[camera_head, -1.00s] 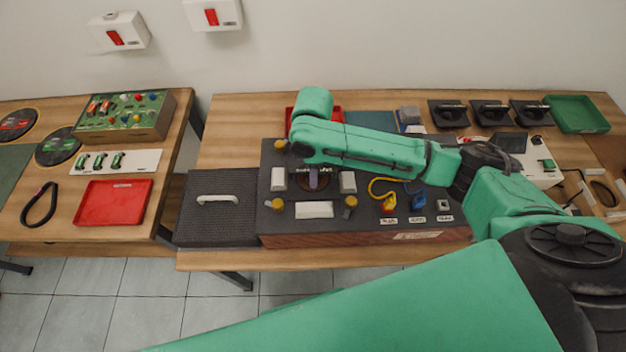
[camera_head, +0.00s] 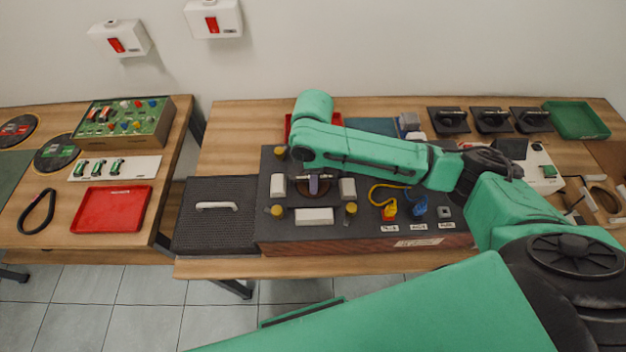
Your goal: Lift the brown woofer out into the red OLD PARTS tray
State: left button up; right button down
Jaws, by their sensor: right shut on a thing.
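The brown woofer (camera_head: 305,193) sits in the round opening of the dark speaker cabinet (camera_head: 385,238), mostly hidden by my right gripper. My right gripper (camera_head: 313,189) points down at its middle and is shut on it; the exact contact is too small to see. White blocks and yellow knobs surround the opening. A red tray (camera_head: 338,118) stands at the back of the table, mostly hidden behind my right arm. Another red tray (camera_head: 112,209) lies empty on the left table. I cannot read the label on either. My left gripper is not in view.
A dark grille panel with a white handle (camera_head: 218,206) lies left of the cabinet. Yellow and blue plugs (camera_head: 390,209) sit on the cabinet's right. Black holders (camera_head: 491,120) and a green tray (camera_head: 577,120) stand at the back right. A gap separates the two tables.

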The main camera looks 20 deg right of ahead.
notch_tip(320, 180, up, 20)
jog(key=shift+w, duration=0.15)
